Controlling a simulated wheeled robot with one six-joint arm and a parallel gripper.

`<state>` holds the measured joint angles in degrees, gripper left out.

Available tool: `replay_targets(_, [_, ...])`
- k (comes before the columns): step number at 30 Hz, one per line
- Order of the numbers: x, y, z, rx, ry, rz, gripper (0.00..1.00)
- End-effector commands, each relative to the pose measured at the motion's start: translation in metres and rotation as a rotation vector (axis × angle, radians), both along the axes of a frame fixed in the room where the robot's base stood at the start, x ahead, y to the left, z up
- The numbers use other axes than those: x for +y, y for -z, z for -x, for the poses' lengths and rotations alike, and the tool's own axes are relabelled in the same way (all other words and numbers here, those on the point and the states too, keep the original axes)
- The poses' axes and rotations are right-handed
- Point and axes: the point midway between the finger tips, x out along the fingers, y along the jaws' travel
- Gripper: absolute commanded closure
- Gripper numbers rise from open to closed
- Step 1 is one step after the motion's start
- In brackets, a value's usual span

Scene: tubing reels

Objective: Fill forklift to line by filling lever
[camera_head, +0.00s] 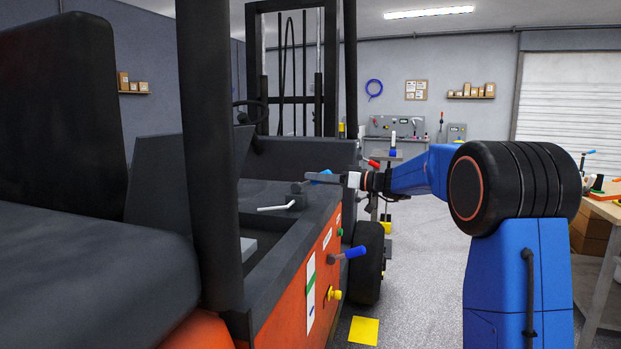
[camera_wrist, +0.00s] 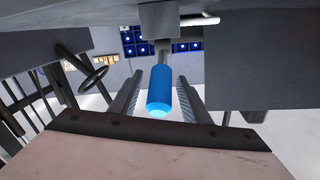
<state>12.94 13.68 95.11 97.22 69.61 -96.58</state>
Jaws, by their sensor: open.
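The forklift (camera_head: 318,262) fills the left of the head view, with an orange side. A blue handle (camera_wrist: 159,88) stands between the two open fingers of my gripper (camera_wrist: 159,80); no grip on it shows. In the head view my gripper (camera_head: 322,180) is above the forklift's dark top edge, with a bit of blue at its fingers. A second blue-handled lever (camera_head: 355,252) sticks out from the orange side, below my gripper. A white and green strip (camera_head: 311,290) is on that side; its line is too small to make out. Which lever is the filling lever I cannot tell.
A yellow knob (camera_head: 334,294) is beside the strip. A white bent lever (camera_head: 275,208) lies on the top deck. The forklift's dark post (camera_head: 210,150) and wheel (camera_head: 367,262) are close by. A yellow floor square (camera_head: 364,330) and open floor lie right of it. A workbench (camera_head: 605,208) is far right.

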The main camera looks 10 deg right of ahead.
Motion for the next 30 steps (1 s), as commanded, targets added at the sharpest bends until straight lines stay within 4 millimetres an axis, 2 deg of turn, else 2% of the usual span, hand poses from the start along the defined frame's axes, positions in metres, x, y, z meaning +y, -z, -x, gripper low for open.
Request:
replay_targets(3, [0.013, 0.001, -0.009, 0.001, -0.002, -0.001, 0.57])
replay_targets(7, [0.020, 0.000, -0.014, 0.000, 0.000, 0.000, 0.57])
replay_targets(18, [0.023, 0.000, -0.016, 0.001, 0.000, -0.001, 0.57])
replay_targets(23, [0.023, 0.000, -0.016, 0.001, 0.000, -0.001, 0.95])
replay_targets(24, [0.023, 0.000, -0.016, 0.001, 0.000, -0.001, 1.00])
replay_targets(30, [0.023, 0.001, -0.016, -0.002, 0.000, -0.007, 1.00])
